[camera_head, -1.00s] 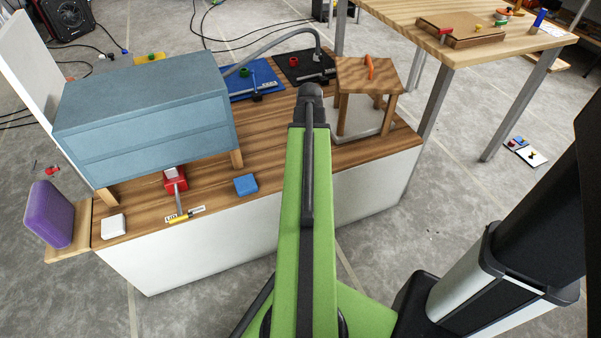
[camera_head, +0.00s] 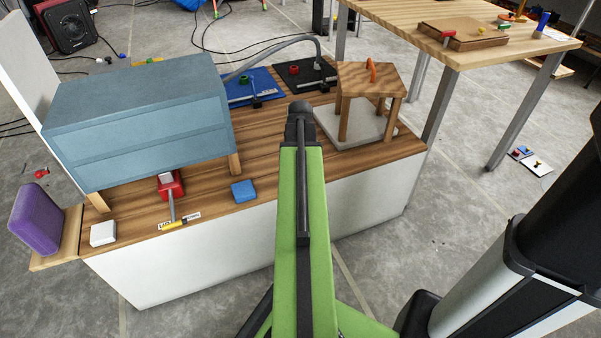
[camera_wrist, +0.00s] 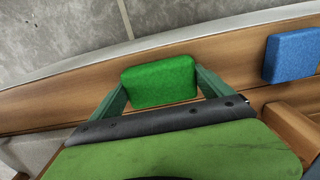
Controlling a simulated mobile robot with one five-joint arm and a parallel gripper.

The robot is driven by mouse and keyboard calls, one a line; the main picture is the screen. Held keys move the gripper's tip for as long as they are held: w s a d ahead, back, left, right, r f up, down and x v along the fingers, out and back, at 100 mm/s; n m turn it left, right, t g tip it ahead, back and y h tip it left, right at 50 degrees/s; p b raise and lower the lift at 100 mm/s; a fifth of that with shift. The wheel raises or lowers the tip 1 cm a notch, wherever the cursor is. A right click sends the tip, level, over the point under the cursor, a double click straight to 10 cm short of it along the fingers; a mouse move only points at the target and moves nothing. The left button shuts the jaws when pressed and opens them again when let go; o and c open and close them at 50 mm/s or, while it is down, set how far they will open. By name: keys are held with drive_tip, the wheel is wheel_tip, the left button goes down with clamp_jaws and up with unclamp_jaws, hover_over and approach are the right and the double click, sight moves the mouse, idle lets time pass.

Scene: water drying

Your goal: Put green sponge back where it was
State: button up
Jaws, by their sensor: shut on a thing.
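The green sponge (camera_wrist: 160,80) is between the two fingertips of my gripper (camera_wrist: 161,84) in the wrist view. My gripper is shut on it, one finger at each side. Brown wooden counter shows around the sponge; I cannot tell whether it touches the wood or hangs just above it. In the head view my green arm hides the gripper and the green sponge. A blue sponge (camera_head: 243,191) lies on the wooden counter (camera_head: 265,170) left of my arm; it also shows right of the green sponge in the wrist view (camera_wrist: 291,55).
A blue-grey cabinet (camera_head: 140,120) on legs stands on the counter's left, with a red object (camera_head: 170,186) by it. A white sponge (camera_head: 103,234) and purple sponge (camera_head: 35,218) are at the left end. A small wooden stool (camera_head: 371,82) stands right of my arm.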

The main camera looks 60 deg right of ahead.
drive_tip(key=o, duration=1.2)
wheel_tip(320, 180, up, 12)
drive_tip(key=p, duration=1.2)
drive_tip(key=shift+r+p, duration=0.2)
drive_tip(key=shift+p, duration=0.15)
